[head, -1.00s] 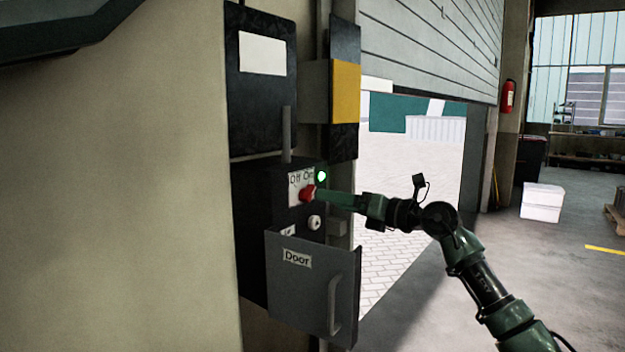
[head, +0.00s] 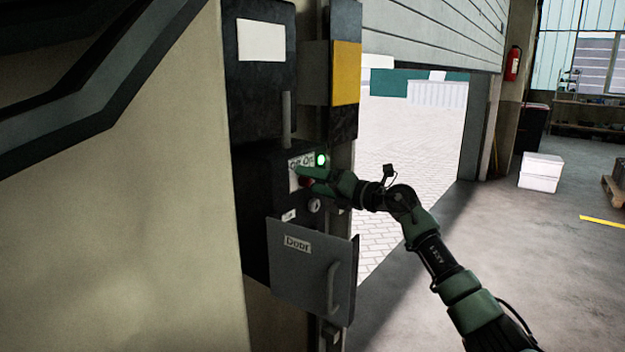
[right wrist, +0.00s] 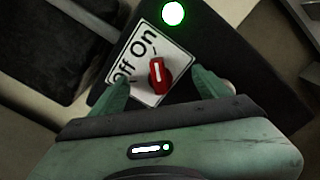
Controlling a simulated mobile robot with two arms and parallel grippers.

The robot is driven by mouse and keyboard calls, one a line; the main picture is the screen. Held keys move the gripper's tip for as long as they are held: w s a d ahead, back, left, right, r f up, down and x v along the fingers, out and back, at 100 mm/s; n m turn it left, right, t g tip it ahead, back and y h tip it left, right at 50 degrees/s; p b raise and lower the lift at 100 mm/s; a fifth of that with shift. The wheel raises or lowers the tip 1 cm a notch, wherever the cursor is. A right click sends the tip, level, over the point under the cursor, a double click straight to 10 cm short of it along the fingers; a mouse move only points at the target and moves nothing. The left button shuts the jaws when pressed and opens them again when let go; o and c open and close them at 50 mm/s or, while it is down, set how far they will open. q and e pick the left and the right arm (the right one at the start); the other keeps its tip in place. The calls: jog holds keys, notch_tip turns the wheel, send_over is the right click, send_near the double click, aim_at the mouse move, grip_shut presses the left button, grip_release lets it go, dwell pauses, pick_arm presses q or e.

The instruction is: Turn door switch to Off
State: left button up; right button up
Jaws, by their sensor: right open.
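The door switch is a red knob (right wrist: 157,75) with a white mark, on a white label (right wrist: 138,48) reading Off and On. The mark points up in the right wrist view, closer to On than to Off. In the head view the red knob (head: 305,183) is partly hidden by my right gripper (head: 312,178). My right gripper (right wrist: 161,88) is open in the right wrist view, one finger on each side of the knob, with gaps showing. A green lamp (right wrist: 173,13) above the label is lit. My left gripper is not in view.
An open grey flap (head: 285,270) marked Door, with a handle, hangs below the switch. A dark cabinet (head: 260,105) with a handle is above. A raised shutter door (head: 430,30) stands behind. Open floor (head: 510,250) lies to the right.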

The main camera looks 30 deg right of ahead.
jog(key=c, duration=1.7)
jog(key=shift+o, duration=0.3)
jog(key=n+b, duration=0.1)
jog(key=f+n+b, duration=0.1)
jog(key=n+b, duration=0.1)
jog(key=shift+b, duration=0.3)
jog(key=n+b, duration=0.2)
jog(key=n, duration=0.2)
jog(key=n+b, duration=0.3)
jog(key=shift+a+r+n, duration=0.15)
jog(key=shift+n, duration=0.25)
jog(key=n+b, duration=0.2)
jog(key=n, duration=0.3)
jog(key=shift+a+r, duration=0.1)
jog(key=shift+r+n, duration=0.15)
jog(key=shift+n, duration=1.05)
jog(key=o, duration=1.6)
jog(key=shift+s, duration=0.1)
jog(key=shift+o, duration=0.2)
jog(key=shift+r, duration=0.1)
